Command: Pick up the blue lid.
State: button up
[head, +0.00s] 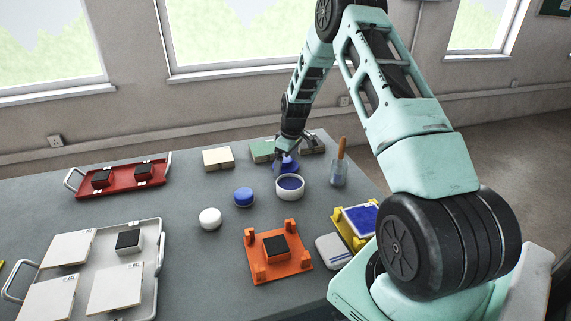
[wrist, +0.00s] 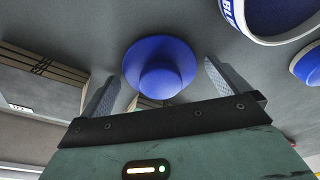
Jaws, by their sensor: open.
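The blue lid (head: 289,165) is a round disc with a raised knob. It lies on the grey table just behind the white bowl with blue contents (head: 290,195). In the wrist view the blue lid (wrist: 160,58) shows between the two fingers of my gripper (wrist: 163,88), with its knob toward the gripper. The fingers are apart, with the lid's near part between them; I cannot tell whether they touch it. In the head view my gripper (head: 282,157) points down at the lid and partly hides it. The bowl (wrist: 235,15) also shows at the wrist view's upper right, with blue lettering.
A blue round jar (head: 244,197) and a white round one (head: 210,219) stand front left of the bowl. A glass with a wooden-handled brush (head: 339,172) stands to the right. Tile stacks (head: 218,159) lie behind. An orange fixture (head: 290,268) is in front.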

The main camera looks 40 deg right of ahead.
jog(key=c, duration=0.9)
jog(key=shift+r, duration=0.1)
